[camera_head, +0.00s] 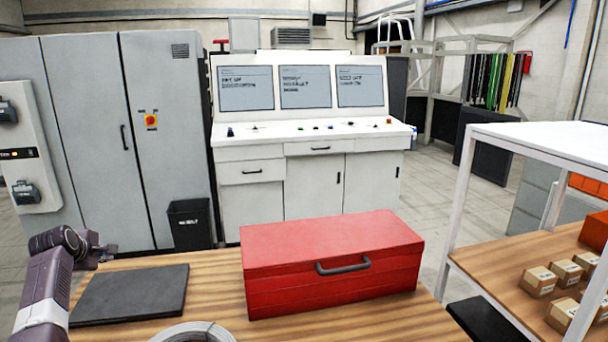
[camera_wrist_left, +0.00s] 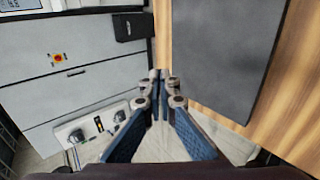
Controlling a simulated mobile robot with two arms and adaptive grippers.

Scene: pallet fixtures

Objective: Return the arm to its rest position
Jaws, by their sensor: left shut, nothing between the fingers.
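My left arm comes in from the left edge in the head view. Its gripper (camera_head: 104,250) is at the left end of the wooden table (camera_head: 380,326), beside a dark flat mat (camera_head: 130,295). In the left wrist view the fingers of the left gripper (camera_wrist_left: 160,76) meet at their tips, with nothing between them. The dark mat (camera_wrist_left: 222,50) lies to the right of the fingers there, apart from them. My right gripper is not in view.
A red toolbox (camera_head: 330,262) stands on the table. A coiled ring (camera_head: 195,332) lies at the front edge. Grey cabinets (camera_head: 85,140) and a white console (camera_head: 310,150) stand behind. A shelf (camera_head: 500,275) with several small boxes stands at right.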

